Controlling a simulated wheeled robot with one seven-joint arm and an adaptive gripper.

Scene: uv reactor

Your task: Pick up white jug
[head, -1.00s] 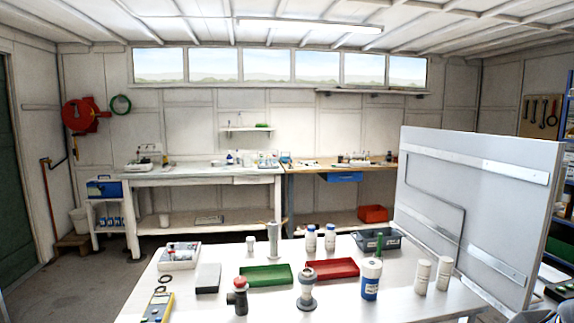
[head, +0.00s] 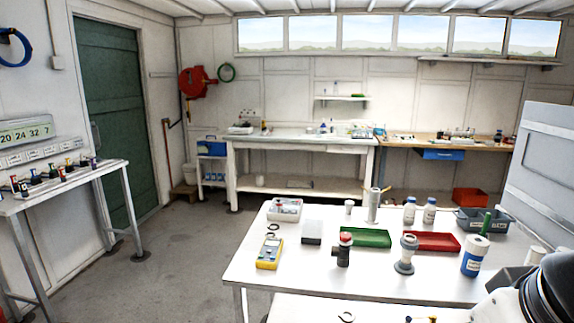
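I cannot make out a white jug for certain. A small white cup-like thing (head: 349,207) stands at the back of the near white table, beside a grey cylinder (head: 374,205). A black and white part at the bottom right corner looks like my arm. My gripper's fingers are not in view.
The near white table (head: 250,262) holds a green tray (head: 366,238), a red tray (head: 432,241), bottles and a yellow meter (head: 270,253). A side table (head: 100,178) with small bottles stands at left. The grey floor (head: 165,260) between them is clear.

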